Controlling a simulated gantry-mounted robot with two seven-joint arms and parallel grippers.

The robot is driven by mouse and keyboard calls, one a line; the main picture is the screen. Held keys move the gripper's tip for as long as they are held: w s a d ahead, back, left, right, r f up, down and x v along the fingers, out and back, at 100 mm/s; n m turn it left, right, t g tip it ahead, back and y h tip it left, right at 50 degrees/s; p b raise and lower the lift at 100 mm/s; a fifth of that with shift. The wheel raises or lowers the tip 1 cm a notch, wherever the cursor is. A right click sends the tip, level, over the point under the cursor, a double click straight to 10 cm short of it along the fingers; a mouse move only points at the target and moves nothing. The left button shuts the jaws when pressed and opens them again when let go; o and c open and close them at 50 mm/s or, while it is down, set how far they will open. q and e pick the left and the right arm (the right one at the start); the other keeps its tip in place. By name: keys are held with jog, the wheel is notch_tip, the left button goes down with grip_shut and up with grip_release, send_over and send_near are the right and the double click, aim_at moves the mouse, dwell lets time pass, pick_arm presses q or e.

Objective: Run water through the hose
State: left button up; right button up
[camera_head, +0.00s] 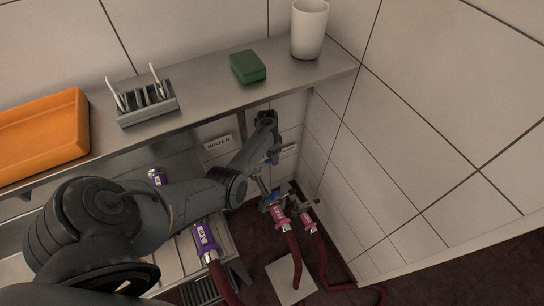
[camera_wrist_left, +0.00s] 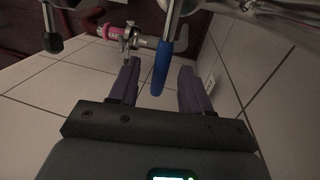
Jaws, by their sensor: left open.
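My left gripper (camera_head: 274,158) reaches in under the shelf, beside the right wall. In the left wrist view the left gripper (camera_wrist_left: 157,75) is open, with a blue lever handle (camera_wrist_left: 161,68) between its fingers, neither clearly touching it. A metal valve (camera_wrist_left: 133,38) with a pink coupling (camera_wrist_left: 108,32) is just beyond. In the head view, dark red hoses run down from pink-labelled couplings (camera_head: 280,217) near the wall. Another hose (camera_head: 222,278) hangs from a purple-labelled coupling (camera_head: 205,239). A "WATER" sign (camera_head: 218,143) is on the back wall. My right gripper is not in view.
A metal shelf (camera_head: 205,105) above holds an orange tray (camera_head: 82,113), a grey rack (camera_head: 148,105), a green sponge (camera_head: 248,67) and a white cup (camera_head: 309,29). The tiled wall (camera_head: 410,130) bounds the right side. A black knob (camera_wrist_left: 53,42) is near the wrist view's left edge.

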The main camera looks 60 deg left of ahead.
pick_arm(q)
grip_shut()
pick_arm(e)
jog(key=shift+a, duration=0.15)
pick_arm(q)
jog(key=shift+d, duration=0.1)
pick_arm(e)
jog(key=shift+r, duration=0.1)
